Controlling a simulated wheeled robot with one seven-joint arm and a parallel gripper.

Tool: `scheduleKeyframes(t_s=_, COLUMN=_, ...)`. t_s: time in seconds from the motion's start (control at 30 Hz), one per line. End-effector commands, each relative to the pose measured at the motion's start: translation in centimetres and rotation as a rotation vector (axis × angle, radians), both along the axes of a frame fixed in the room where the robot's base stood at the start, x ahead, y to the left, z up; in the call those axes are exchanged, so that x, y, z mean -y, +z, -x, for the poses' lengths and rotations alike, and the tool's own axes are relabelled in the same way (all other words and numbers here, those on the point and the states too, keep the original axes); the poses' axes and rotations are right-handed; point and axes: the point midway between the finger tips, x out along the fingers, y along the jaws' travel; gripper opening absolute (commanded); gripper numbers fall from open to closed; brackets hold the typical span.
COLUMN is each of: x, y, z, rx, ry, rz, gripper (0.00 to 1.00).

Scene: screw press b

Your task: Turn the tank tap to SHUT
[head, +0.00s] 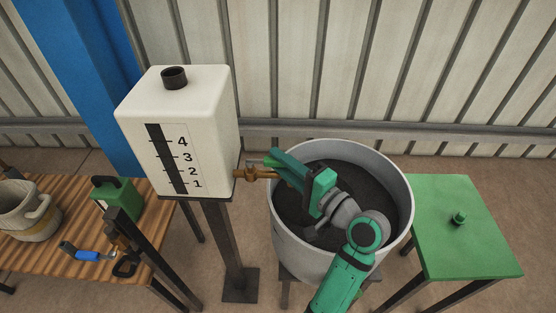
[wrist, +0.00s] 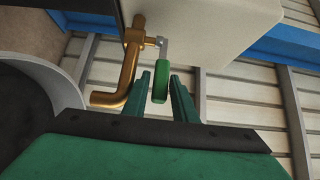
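The white tank (head: 190,125) stands on a dark post and has a dark level strip numbered 1 to 4. Its brass tap (head: 250,174) sticks out low on the right side, and its bent spout shows in the wrist view (wrist: 128,70). The tap's lever has a grey arm and a green grip (wrist: 160,84). My gripper (head: 276,160) is at the tap, above the tub's left rim. In the wrist view its two green fingers (wrist: 163,92) stand on either side of the green grip, with narrow gaps showing. No SHUT marking is readable.
A big grey tub (head: 402,215) with dark contents stands under the spout and my arm. A green table (head: 470,255) with a small knob is at right. A wooden bench (head: 70,235) at left holds a green can (head: 120,200), a pot and a blue-handled tool.

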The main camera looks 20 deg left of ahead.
Motion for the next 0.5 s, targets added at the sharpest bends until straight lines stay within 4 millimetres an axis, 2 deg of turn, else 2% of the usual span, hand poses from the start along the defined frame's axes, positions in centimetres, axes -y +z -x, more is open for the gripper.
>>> scheduleKeyframes(t_s=0.2, x=-0.89, y=0.01, z=-0.32, rx=0.0, ry=0.003, rz=0.0, gripper=0.25)
scheduleKeyframes(t_s=0.4, x=-0.92, y=0.0, z=-0.3, rx=0.0, ry=0.004, rz=0.0, gripper=0.25)
scheduleKeyframes(t_s=0.5, x=-0.92, y=0.0, z=-0.3, rx=0.0, ry=0.004, rz=0.0, gripper=0.01)
